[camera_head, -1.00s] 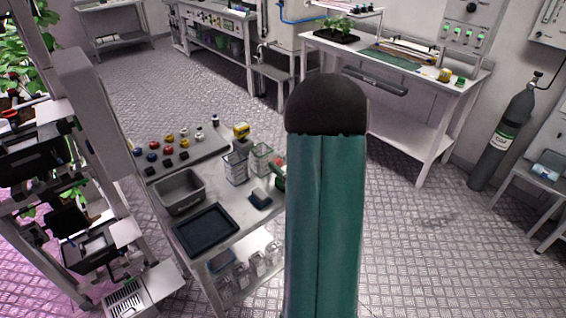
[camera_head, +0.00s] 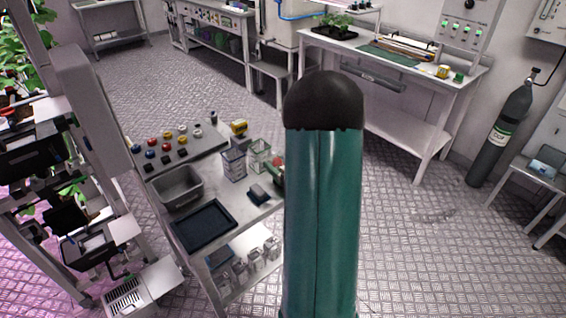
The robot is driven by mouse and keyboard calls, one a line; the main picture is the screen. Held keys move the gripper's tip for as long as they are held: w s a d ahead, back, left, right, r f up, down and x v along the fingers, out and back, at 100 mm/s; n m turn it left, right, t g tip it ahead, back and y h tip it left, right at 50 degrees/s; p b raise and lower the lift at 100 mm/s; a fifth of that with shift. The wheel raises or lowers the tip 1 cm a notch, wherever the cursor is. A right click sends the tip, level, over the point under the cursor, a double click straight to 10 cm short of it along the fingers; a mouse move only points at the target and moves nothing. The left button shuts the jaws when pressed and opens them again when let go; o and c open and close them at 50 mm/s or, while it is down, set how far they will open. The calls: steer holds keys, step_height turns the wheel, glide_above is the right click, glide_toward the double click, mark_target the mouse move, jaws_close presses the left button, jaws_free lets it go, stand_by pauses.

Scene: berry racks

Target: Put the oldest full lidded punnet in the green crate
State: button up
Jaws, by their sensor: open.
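My gripper is not in view; only my teal arm link with its dark rounded top shows, and it hides the right end of the cart. Two clear box-like containers stand side by side on the cart top, a left one (camera_head: 234,166) and a right one (camera_head: 259,155) with a greenish tint. Several small clear containers (camera_head: 255,259) stand on the cart's lower shelf. I cannot tell at this size whether any of these are punnets, or make out lids, contents or dates. I cannot make out a green crate.
The cart top also holds a grey bin (camera_head: 178,186), a dark tray (camera_head: 205,226), a small dark block (camera_head: 258,194) and a panel of coloured knobs (camera_head: 178,148). A plant rack (camera_head: 85,110) stands at left. A white bench (camera_head: 410,115) stands behind.

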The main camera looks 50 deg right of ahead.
steer(key=s+a, duration=0.1)
steer(key=s, duration=1.1)
steer(key=shift+a+r, duration=0.2)
steer(key=shift+r, duration=0.15)
